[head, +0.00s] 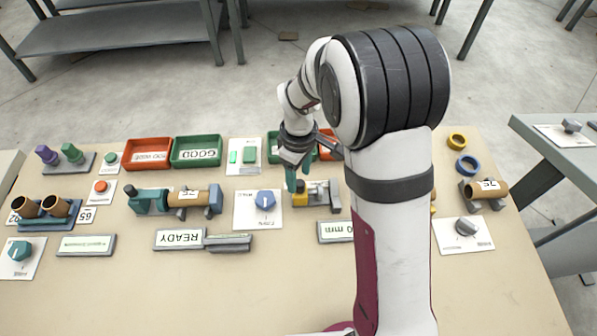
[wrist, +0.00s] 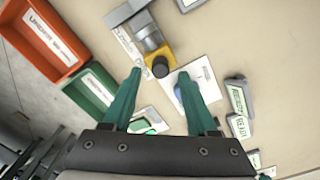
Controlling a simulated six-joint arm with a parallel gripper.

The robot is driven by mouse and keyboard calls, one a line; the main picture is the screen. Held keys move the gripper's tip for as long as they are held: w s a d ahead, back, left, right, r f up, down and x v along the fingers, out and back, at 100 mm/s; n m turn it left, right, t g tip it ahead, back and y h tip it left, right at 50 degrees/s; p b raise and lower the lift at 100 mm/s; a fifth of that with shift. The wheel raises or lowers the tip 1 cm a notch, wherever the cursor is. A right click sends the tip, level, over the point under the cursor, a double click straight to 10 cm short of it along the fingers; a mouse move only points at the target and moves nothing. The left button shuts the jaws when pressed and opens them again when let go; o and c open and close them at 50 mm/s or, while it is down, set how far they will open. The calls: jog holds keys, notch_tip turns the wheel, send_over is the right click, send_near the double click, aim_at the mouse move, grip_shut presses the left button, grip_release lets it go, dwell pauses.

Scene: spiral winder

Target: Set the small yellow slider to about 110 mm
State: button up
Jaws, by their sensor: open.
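The small yellow slider (head: 300,199) sits at the left end of its grey rail (head: 334,196) in the head view. In the wrist view the yellow slider (wrist: 157,52) carries a dark round knob (wrist: 160,67). My gripper (head: 297,178) is open above the slider, its teal fingers pointing down. In the wrist view the knob appears between the spread fingertips of my gripper (wrist: 158,76), and I cannot tell the height gap. A sign (head: 336,231) ending in "0 mm" stands in front of the rail. My arm hides its right side, so the full number is not readable.
A blue dial (head: 265,200) on a white plate is close left of the slider. A grey bracket with a brown tube (head: 190,197) lies farther left. Green (head: 196,152) and red (head: 148,154) trays line the back. The table front is mostly clear.

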aim_at(299, 182)
jog(key=shift+f, duration=1.55)
grip_shut()
